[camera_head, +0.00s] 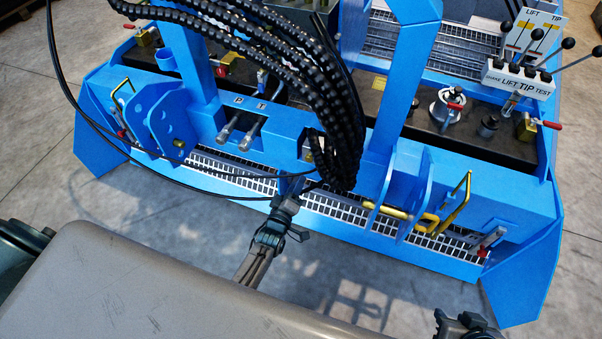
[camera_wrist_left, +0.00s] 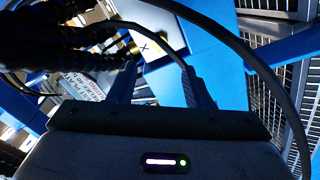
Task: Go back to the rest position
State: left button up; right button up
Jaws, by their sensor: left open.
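My left gripper (camera_head: 289,192) is at the front beam of the blue machine (camera_head: 480,195), just below the bundle of black hoses (camera_head: 335,125). In the left wrist view its two fingers (camera_wrist_left: 160,80) stand apart, with no object visible clamped between them. A dark hose crowds the left finger. My right gripper (camera_head: 465,326) shows only in part at the bottom edge of the head view, apart from the machine. Its fingers cannot be made out.
Black cables (camera_head: 72,95) loop across the left side of the beam. A yellow handle (camera_head: 459,202) and upright blue plates stand on the right. Control levers (camera_head: 520,75) are at the upper right. Bare concrete floor (camera_head: 120,215) lies in front of the machine.

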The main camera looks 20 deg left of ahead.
pick_arm(q)
jog(key=shift+s, duration=0.65)
